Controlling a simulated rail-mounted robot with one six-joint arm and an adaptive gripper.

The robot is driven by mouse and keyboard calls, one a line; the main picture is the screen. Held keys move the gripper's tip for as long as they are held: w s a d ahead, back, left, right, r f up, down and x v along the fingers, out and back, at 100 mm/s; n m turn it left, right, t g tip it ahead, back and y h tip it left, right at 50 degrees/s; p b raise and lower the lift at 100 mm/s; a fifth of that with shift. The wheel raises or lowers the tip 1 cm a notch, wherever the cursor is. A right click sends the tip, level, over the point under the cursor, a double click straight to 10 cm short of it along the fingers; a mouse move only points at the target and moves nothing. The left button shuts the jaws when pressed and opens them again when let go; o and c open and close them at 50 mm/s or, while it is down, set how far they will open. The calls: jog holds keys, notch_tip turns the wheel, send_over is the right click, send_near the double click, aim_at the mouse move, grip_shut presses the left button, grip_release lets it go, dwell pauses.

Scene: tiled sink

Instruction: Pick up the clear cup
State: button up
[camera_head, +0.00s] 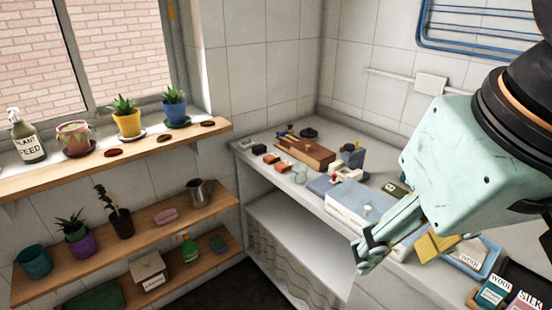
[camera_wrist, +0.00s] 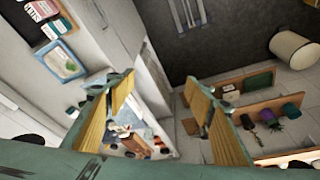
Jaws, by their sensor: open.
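My gripper (camera_head: 368,252) hangs in front of the counter at the right in the head view, with its fingers angled down and left. In the wrist view its two yellow-padded fingers (camera_wrist: 160,84) are spread apart with nothing between them.
The counter (camera_head: 258,185) holds a wooden box (camera_head: 305,152), a pale blue-topped case (camera_head: 350,202) and small items. A blue-rimmed tray (camera_head: 487,262) lies at right. The window sill (camera_head: 70,172) and shelves hold pots and bottles. Open space lies between shelves and counter.

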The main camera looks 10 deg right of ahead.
dwell(0.3)
jog(key=w+r+n+g+p, duration=0.1)
jog(key=w+r+n+p, duration=0.35)
jog(key=w, duration=1.05)
jog(key=n+g+p, duration=0.3)
jog(key=n+p, duration=0.6)
jog(key=p, duration=0.6)
send_over(299, 173)
jog(key=w, duration=0.2)
notch_tip(299, 173, down, 14)
jog(key=shift+w+d+f+p, duration=0.2)
jog(key=shift+w+f+p, duration=0.15)
jog(key=shift+w, duration=0.2)
jog(key=shift+f, duration=0.15)
notch_tip(299, 173, down, 8)
jog(key=shift+f, duration=0.2)
